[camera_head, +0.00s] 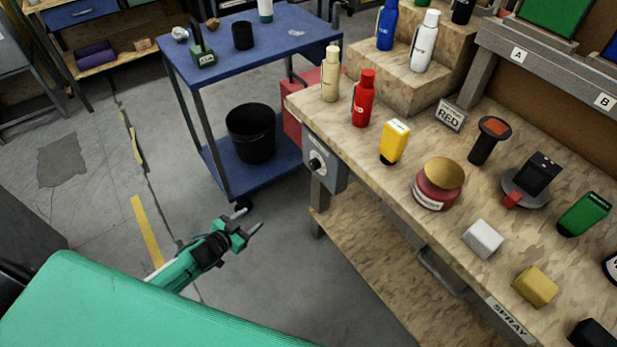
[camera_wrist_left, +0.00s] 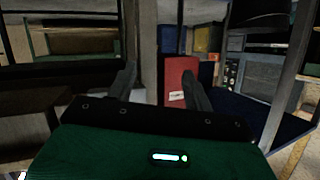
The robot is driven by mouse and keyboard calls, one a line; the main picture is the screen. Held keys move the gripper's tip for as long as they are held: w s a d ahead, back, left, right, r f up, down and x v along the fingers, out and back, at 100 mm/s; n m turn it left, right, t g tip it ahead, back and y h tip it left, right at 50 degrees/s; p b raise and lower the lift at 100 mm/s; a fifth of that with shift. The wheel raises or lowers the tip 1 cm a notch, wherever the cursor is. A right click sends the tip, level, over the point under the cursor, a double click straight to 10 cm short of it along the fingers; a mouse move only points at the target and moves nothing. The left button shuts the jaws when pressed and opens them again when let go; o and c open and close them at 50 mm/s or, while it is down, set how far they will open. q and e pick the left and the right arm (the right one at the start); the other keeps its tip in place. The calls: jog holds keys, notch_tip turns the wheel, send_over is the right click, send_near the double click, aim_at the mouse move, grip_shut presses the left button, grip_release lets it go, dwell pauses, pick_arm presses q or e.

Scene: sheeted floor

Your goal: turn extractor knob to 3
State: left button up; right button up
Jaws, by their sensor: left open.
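The extractor knob (camera_head: 317,162) is a small round dark knob with a light mark, on a grey control box (camera_head: 335,172) fixed to the left end of the wooden workbench. I cannot read its setting. My left gripper (camera_head: 252,218) is open and empty, to the left of and lower than the box in the head view, apart from it. In the left wrist view its two fingers (camera_wrist_left: 162,85) point forward with nothing between them. A grey box with dials (camera_wrist_left: 231,78) shows right of the fingers there; I cannot tell whether it is the same box. My right gripper is not seen.
The workbench (camera_head: 390,190) holds bottles, a red jar (camera_head: 439,183), blocks and tools. A blue cart (camera_head: 275,35) with a black bin (camera_head: 251,133) stands behind my left gripper. A red case (camera_head: 292,125) is beside the cart. Grey floor is open at left.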

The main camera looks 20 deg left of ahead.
pick_arm(q)
jog(key=w+d+r+m+t+h+b, duration=0.1)
jog(key=w+d+r+m+h+b, duration=0.2)
jog(key=r, duration=0.6)
jog(key=m+h, duration=0.2)
jog(key=h, duration=0.2)
send_near(311, 166)
jog(key=x, duration=0.9)
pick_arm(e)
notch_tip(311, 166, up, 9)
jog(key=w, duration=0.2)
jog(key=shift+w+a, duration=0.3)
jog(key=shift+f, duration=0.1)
pick_arm(q)
jog(key=c, duration=1)
